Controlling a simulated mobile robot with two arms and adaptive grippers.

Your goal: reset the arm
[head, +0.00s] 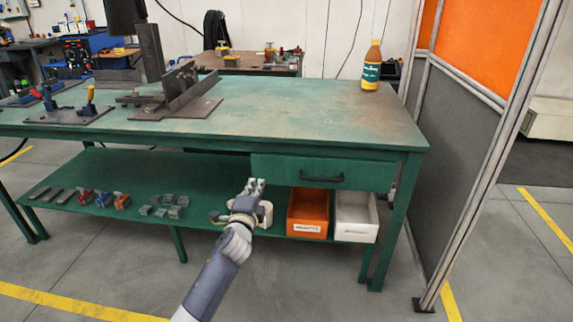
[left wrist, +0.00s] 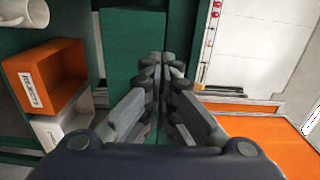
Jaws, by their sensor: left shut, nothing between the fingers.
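My left arm reaches in from the bottom of the head view. Its gripper (head: 256,186) is in front of the green workbench, near the left end of the closed drawer (head: 325,172). In the left wrist view the two fingers of the gripper (left wrist: 160,62) are together with nothing between them. The gripper appears apart from the bench, though the exact gap is hard to tell. My right gripper is not in view.
An orange bin (head: 308,213), a white bin (head: 356,218) and a partly hidden pale mug (left wrist: 32,14) are on the lower shelf. Clamps and small blocks lie left. A fixture (head: 178,92) and yellow bottle (head: 371,68) stand on the bench top (head: 290,110). A partition (head: 470,130) stands right.

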